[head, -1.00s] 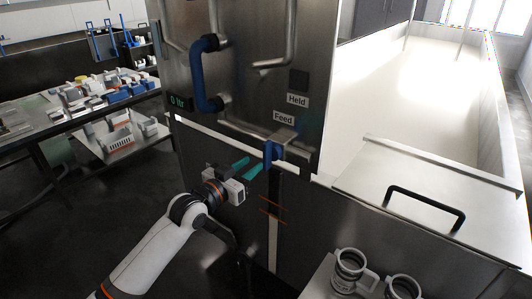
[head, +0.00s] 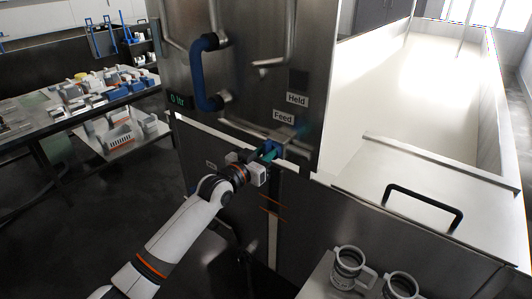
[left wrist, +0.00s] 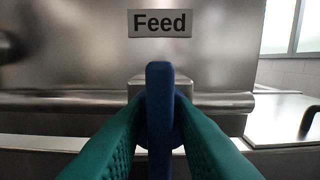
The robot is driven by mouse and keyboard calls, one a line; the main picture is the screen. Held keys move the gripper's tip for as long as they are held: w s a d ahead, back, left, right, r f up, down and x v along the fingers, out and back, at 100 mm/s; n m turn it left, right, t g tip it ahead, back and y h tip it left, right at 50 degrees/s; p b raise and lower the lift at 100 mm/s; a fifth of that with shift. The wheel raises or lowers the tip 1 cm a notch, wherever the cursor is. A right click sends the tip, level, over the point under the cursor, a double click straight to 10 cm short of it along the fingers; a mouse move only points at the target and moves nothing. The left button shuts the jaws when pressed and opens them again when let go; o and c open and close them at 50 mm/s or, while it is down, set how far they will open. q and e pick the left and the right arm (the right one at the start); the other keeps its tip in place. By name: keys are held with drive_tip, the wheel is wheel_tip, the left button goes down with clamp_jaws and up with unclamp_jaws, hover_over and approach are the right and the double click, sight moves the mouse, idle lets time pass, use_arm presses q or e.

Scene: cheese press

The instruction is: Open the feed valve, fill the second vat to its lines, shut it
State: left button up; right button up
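The blue feed valve handle (head: 270,150) is on the steel housing, below the "Feed" label (head: 283,117); in the left wrist view the handle (left wrist: 160,110) stands upright. My left gripper (head: 266,157) is at the handle. Its green fingers (left wrist: 160,125) lie on both sides of the handle, with what looks like a narrow gap; firm contact cannot be made out. A display (head: 180,102) reads "0 ltr". Below the valve, a vertical strip (head: 272,235) on the dark front has orange lines (head: 272,204) across it. My right gripper is out of view.
A long vat (head: 420,90) of pale liquid lies at the right, with a handled steel lid (head: 430,185) in front. A blue pipe handle (head: 203,75) is above the left arm. A cluttered bench (head: 90,115) stands left.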

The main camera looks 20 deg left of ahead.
use_arm(q)
drive_tip(key=shift+m, duration=0.3)
drive_tip(key=m, duration=0.3)
drive_tip(key=shift+d, duration=0.1)
drive_tip(key=shift+s+d+f+m+p, duration=0.1)
drive_tip(key=shift+m+p, duration=0.25)
drive_tip(key=shift+m, duration=1.25)
drive_tip(key=o, duration=0.7)
drive_tip(key=shift+s, duration=0.1)
drive_tip(key=shift+b+v, duration=1.05)
drive_tip(key=shift+v, duration=4.85)
